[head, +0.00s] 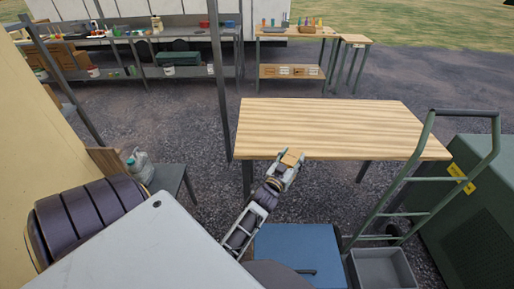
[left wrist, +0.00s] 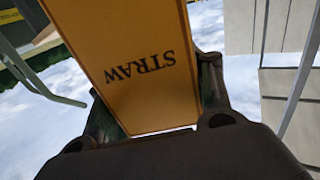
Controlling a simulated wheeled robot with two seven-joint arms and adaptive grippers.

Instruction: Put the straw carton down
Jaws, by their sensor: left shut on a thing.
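The straw carton (left wrist: 140,75) is an orange-yellow box with the dark word STRAW on its face. It fills the middle of the left wrist view, with the lettering upside down there. My left gripper (head: 288,162) is shut on the carton; a finger shows at each side of it in the left wrist view. In the head view the carton (head: 291,157) is a small orange patch between the fingers, at the near edge of the wooden table (head: 330,125). I cannot tell whether it touches the table. My right gripper is not in view.
The wooden tabletop is bare. A green hand truck (head: 425,180) and a green cabinet (head: 470,200) stand at the right. A grey bin (head: 383,270) sits at the lower right. A plastic jug (head: 140,167) stands on a small table at the left. Stocked benches line the back.

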